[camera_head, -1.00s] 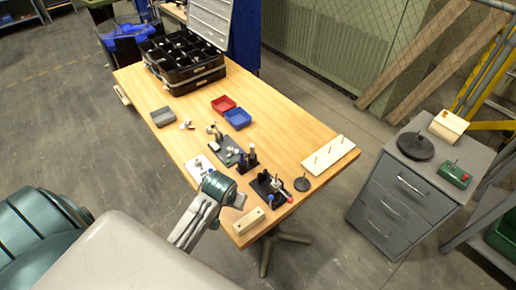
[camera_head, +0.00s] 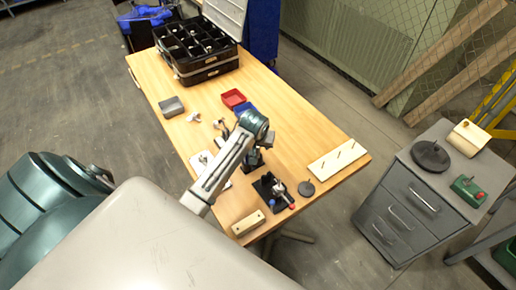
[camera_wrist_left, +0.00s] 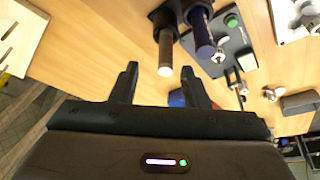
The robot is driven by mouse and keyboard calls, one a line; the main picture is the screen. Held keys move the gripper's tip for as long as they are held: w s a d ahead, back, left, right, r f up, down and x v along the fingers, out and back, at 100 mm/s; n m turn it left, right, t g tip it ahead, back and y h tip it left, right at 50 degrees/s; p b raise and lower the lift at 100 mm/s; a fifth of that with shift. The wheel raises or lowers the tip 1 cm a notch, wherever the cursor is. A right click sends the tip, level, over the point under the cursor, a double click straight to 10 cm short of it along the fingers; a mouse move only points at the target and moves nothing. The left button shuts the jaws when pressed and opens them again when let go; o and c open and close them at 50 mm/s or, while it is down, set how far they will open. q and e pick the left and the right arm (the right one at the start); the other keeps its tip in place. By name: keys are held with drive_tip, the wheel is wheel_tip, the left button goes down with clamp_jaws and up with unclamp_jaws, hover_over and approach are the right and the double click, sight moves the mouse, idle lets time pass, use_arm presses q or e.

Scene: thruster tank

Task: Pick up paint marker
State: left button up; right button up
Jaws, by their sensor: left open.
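In the left wrist view, two marker-like cylinders stand side by side in a black holder (camera_wrist_left: 170,12). I cannot tell which is the paint marker. My left gripper (camera_wrist_left: 160,78) is open and empty. The brown cylinder's pale end lies between the fingertip lines in the picture, just beyond them, with no clear contact. In the head view, my left wrist (camera_head: 254,124) is over the table and partly hides the holder area. My right gripper is not in view.
On the wooden table (camera_head: 290,110) are a red tray (camera_head: 233,97), a grey tray (camera_head: 171,106), a black compartment case (camera_head: 198,55), a pegged pale board (camera_head: 338,158), a black fixture (camera_head: 268,187) and a wooden block (camera_head: 248,223). A grey drawer cabinet (camera_head: 405,205) stands at right.

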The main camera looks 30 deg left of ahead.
sight(258, 148)
use_arm(q)
drive_tip(key=shift+w+a+f, duration=0.1)
drive_tip(key=shift+w+f, duration=0.1)
drive_tip(key=shift+f, duration=0.1)
drive_tip(key=p+x, duration=0.1)
drive_tip(key=x, duration=0.1)
drive_tip(key=p+x, duration=0.1)
drive_tip(key=shift+s+a+f, duration=0.1)
drive_tip(key=shift+a+f, duration=0.25)
drive_tip(key=shift+f, duration=0.05)
drive_tip(key=shift+w+f, duration=0.25)
drive_tip(key=shift+f, duration=0.25)
clamp_jaws()
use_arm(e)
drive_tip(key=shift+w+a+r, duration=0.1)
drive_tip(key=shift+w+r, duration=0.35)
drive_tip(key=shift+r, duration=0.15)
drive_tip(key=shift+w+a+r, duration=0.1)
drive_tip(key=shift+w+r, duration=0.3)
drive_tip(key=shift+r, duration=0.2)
